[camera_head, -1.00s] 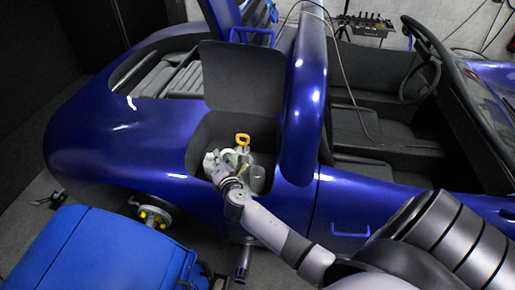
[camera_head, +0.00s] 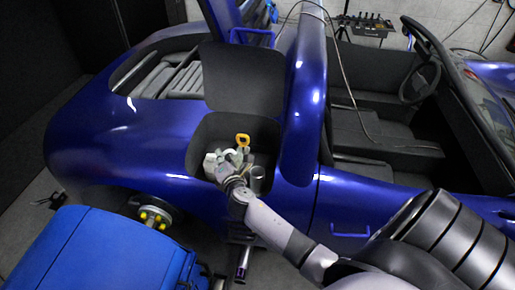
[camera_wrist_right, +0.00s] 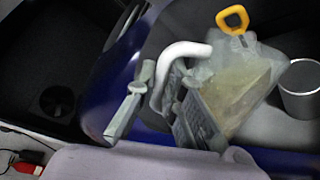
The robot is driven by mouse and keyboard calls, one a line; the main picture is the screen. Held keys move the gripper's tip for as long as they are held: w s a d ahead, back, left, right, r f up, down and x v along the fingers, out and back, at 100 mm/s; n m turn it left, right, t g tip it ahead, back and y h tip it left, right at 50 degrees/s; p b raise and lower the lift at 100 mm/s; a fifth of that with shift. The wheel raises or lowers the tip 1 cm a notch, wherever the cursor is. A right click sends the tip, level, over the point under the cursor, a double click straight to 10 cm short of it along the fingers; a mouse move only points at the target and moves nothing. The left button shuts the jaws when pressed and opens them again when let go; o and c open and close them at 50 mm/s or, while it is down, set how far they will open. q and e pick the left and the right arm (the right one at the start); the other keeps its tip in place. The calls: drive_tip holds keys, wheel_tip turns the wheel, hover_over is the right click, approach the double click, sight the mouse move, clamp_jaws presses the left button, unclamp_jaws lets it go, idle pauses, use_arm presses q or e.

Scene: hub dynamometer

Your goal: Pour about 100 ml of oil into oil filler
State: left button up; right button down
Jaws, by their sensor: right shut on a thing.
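My right gripper (camera_head: 219,160) is inside the open compartment in the side of the blue car. In the right wrist view the gripper (camera_wrist_right: 155,115) is shut on a white curved handle (camera_wrist_right: 185,50). Beside the fingers is a translucent container (camera_wrist_right: 235,85) with pale yellow liquid. A finger hides where the handle joins it. A yellow ring handle (camera_wrist_right: 232,18) stands at the container's far side; it also shows in the head view (camera_head: 243,139). An open metal cylinder (camera_wrist_right: 299,90), possibly the oil filler, stands right of the container and shows in the head view (camera_head: 258,173). My left gripper is out of view.
The compartment's dark lid (camera_head: 243,80) stands open behind it. The blue body (camera_head: 110,150) and the bulge right of the opening (camera_head: 304,105) bound the space. A blue case (camera_head: 85,255) is at the lower left, near an exposed wheel hub (camera_head: 152,217).

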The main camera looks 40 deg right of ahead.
sight(231, 151)
drive_tip(key=shift+s+d+r+m, duration=0.1)
drive_tip(key=shift+d+m, duration=0.3)
drive_tip(key=shift+m, duration=0.1)
idle(0.4)
drive_tip(key=shift+s+d+r+m+y+p, duration=0.15)
drive_tip(key=shift+d+r+m+y+p, duration=0.45)
drive_tip(key=shift+p, duration=0.45)
idle(1.1)
drive_tip(key=shift+d+f, duration=0.1)
drive_tip(key=shift+d, duration=0.25)
drive_tip(key=shift+s+d+f+m+b, duration=0.2)
drive_tip(key=shift+d+f+m+b, duration=0.25)
drive_tip(key=shift+d+f+m, duration=0.25)
